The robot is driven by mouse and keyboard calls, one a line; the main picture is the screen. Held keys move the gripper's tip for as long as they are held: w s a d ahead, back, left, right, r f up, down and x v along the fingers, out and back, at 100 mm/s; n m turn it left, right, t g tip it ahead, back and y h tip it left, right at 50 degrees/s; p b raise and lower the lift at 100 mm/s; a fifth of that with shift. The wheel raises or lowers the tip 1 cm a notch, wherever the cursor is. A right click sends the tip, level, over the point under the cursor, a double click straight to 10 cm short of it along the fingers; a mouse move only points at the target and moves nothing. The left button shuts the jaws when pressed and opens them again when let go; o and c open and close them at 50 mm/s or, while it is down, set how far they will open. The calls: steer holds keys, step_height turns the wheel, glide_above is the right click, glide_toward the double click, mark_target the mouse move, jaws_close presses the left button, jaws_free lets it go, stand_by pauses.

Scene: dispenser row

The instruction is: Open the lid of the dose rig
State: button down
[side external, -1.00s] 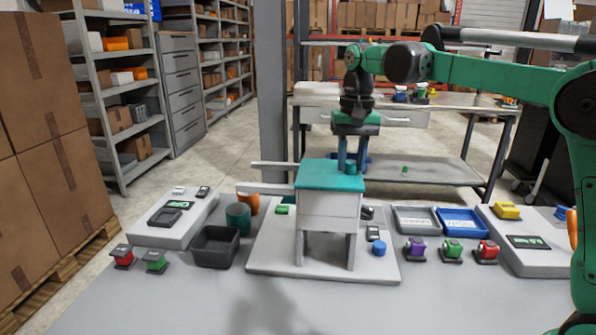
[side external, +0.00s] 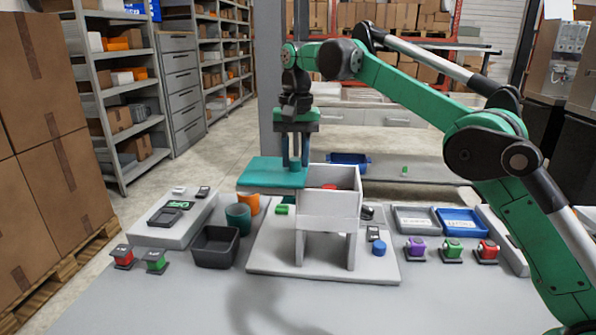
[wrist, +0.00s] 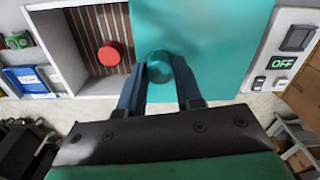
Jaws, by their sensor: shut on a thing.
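The dose rig (side external: 329,211) is a white box on legs on a pale base plate. Its teal lid (side external: 262,176) sits slid to the left, out over the left side, and the box's top is open on the right. My gripper (side external: 294,163) is shut on the teal lid knob; the wrist view shows the knob (wrist: 158,66) between the two blue fingers (wrist: 160,80). A red round thing (wrist: 109,54) shows inside the open box on a striped floor, and it also shows in the side view (side external: 329,187).
A dark open bin (side external: 215,246), a teal cup (side external: 238,217) and an orange cup (side external: 249,203) stand left of the rig. Grey (side external: 415,219) and blue (side external: 461,221) trays stand right, with purple, green and red buttons before them.

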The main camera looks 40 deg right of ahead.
steer(key=shift+f, duration=0.1)
steer(key=c, duration=0.6)
jaws_free()
steer(key=shift+o, duration=0.2)
